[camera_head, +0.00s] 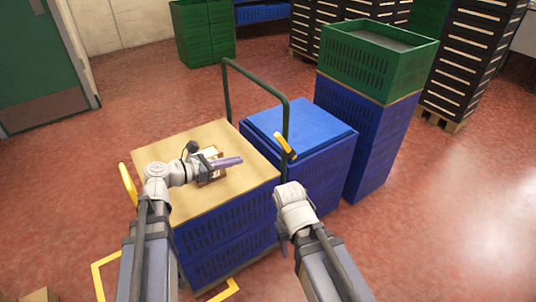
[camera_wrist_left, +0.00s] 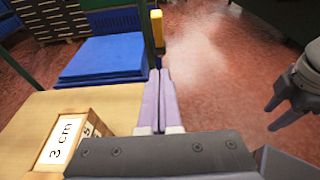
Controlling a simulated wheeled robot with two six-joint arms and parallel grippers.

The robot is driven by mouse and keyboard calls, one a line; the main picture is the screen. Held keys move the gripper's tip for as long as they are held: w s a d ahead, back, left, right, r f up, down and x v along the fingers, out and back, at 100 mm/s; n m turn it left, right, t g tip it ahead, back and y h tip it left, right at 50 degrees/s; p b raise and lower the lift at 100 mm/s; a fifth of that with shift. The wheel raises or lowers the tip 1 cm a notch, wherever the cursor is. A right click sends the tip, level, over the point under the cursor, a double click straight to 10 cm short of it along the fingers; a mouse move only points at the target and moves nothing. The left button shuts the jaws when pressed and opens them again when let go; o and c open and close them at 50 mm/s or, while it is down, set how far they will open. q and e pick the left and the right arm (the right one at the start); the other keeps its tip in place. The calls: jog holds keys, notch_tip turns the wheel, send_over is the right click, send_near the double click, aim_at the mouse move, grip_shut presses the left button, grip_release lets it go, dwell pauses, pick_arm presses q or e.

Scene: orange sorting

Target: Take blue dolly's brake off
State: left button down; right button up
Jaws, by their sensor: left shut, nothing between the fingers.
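Stacked blue crates (camera_head: 225,222) stand on what looks like the blue dolly, with a light wooden board (camera_head: 165,207) on top and a dark green push handle (camera_head: 257,84) behind. A yellow lever (camera_head: 285,146) sits on the handle's right post; it also shows in the left wrist view (camera_wrist_left: 156,27). My left gripper (camera_head: 239,161) is above the board, shut and empty, short of this lever. Its closed fingers show in the left wrist view (camera_wrist_left: 160,76). My right gripper (camera_head: 281,238) points down beside the crates; its fingers look apart in the left wrist view (camera_wrist_left: 277,111).
A small block labelled "3 cm" (camera_wrist_left: 72,140) lies on the board beneath my left gripper. Another yellow piece (camera_head: 128,185) stands at the board's left edge. Blue stacks (camera_head: 300,125) and a green crate (camera_head: 375,55) stand behind right. Red floor at right is free.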

pick_arm(q)
send_near(286, 147)
jog(key=w+d, duration=0.2)
jog(key=shift+w+d, duration=0.25)
jog(key=shift+w, duration=0.25)
dwell(0.5)
